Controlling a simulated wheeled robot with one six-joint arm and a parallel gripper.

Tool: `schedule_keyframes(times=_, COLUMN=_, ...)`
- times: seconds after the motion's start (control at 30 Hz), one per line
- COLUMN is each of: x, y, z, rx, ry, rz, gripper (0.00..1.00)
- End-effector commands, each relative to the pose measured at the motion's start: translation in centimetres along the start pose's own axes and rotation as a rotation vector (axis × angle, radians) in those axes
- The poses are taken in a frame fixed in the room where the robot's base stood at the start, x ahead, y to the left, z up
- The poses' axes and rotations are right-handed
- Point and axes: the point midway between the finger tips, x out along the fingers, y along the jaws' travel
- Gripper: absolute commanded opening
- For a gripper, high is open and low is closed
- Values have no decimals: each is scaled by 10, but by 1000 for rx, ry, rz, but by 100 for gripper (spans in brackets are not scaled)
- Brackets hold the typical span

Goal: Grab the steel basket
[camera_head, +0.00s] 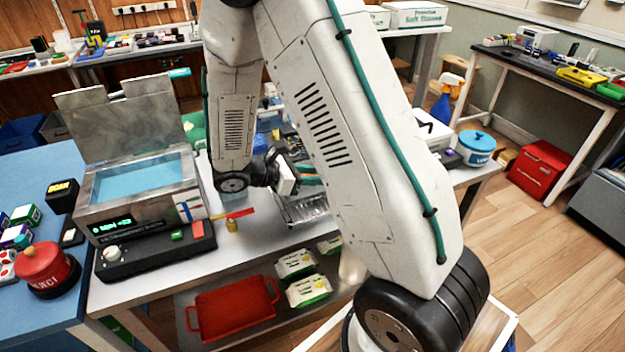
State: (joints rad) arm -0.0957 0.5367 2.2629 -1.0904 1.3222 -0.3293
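A silvery steel basket (302,210) sits on the white table right of the ultrasonic cleaner. Only its left part shows; my large white arm link covers the rest. My gripper (287,180) is at the end of the black wrist, just above and behind the basket's visible part. Its fingers are mostly hidden behind my arm link, so I cannot tell whether they are open or touch the basket.
An open steel cleaner (135,210) with blue liquid stands on the left, its lid raised. A red tray (232,309) and several packets (308,290) are on the lower shelf. A blue-lidded tub (477,147) stands on the right.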

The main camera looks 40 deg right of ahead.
Motion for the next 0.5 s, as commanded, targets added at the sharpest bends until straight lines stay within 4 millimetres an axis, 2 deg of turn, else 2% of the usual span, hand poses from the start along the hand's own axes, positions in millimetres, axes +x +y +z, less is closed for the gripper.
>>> schedule_keyframes(times=0.13, x=16, y=0, z=0, rx=1, ry=0, rz=-1, gripper=32)
schedule_keyframes(times=0.4, x=19, y=0, z=0, rx=1, ry=0, rz=1, gripper=32)
schedule_keyframes(times=0.5, x=19, y=0, z=0, rx=1, ry=1, rz=1, gripper=4)
